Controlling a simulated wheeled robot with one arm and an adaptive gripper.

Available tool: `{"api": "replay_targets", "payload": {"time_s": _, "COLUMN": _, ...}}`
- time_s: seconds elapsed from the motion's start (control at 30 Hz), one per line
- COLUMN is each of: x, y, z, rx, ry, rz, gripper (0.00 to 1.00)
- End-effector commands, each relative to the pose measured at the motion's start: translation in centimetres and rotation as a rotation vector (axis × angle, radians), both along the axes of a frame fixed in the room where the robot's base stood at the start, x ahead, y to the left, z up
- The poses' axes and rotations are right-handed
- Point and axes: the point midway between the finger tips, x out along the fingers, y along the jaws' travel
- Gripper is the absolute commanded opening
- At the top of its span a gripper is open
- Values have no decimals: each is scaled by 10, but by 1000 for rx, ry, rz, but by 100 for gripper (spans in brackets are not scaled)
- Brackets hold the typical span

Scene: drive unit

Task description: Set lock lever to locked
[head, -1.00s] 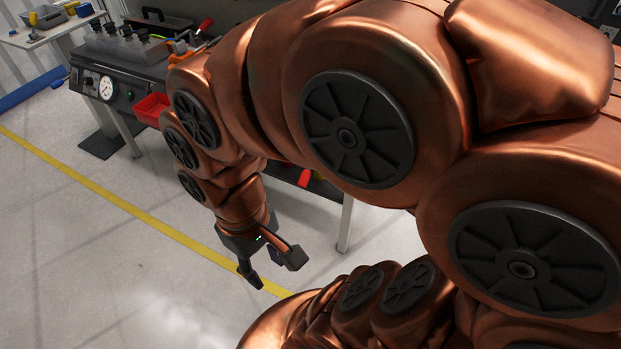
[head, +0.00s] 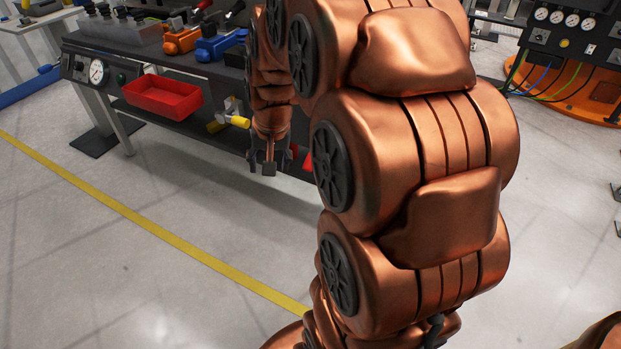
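A metal fitting with yellow-tipped handles (head: 238,121) is at the front of the dark workbench (head: 190,124). I cannot tell for sure whether it is the lock lever, nor its setting. My gripper (head: 269,166) points down in front of the bench, just right of and a little below the yellow tips in the picture. Its dark fingers look spread, with nothing seen between them. The gripper appears apart from the fitting. My copper arm hides the bench to the right of it.
A red bin (head: 163,96) hangs at the bench front. Orange (head: 183,41) and blue (head: 220,46) tools lie on top. A gauge (head: 97,71) is at the left end. A panel with dials (head: 565,20) stands at the right. The floor in front is clear.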

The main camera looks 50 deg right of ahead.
Motion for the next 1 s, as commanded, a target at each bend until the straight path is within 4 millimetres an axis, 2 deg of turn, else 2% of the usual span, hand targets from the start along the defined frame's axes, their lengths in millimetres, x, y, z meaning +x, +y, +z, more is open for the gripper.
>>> {"api": "replay_targets", "payload": {"time_s": 0.03, "x": 10, "y": -23, "z": -29, "rx": -4, "ry": -25, "rz": -56, "gripper": 59}}
{"api": "replay_targets", "payload": {"time_s": 0.2, "x": 36, "y": -95, "z": -73, "rx": -22, "ry": -112, "rz": -229, "gripper": 59}}
{"api": "replay_targets", "payload": {"time_s": 0.3, "x": 44, "y": -133, "z": -90, "rx": -37, "ry": -159, "rz": -315, "gripper": 59}}
{"api": "replay_targets", "payload": {"time_s": 0.43, "x": 48, "y": -169, "z": -108, "rx": -47, "ry": -197, "rz": -392, "gripper": 59}}
{"api": "replay_targets", "payload": {"time_s": 0.6, "x": 50, "y": -190, "z": -114, "rx": -56, "ry": -223, "rz": -436, "gripper": 59}}
{"api": "replay_targets", "payload": {"time_s": 0.77, "x": 53, "y": -194, "z": -119, "rx": -57, "ry": -225, "rz": -440, "gripper": 59}}
{"api": "replay_targets", "payload": {"time_s": 1.0, "x": 63, "y": -199, "z": -146, "rx": -55, "ry": -221, "rz": -439, "gripper": 59}}
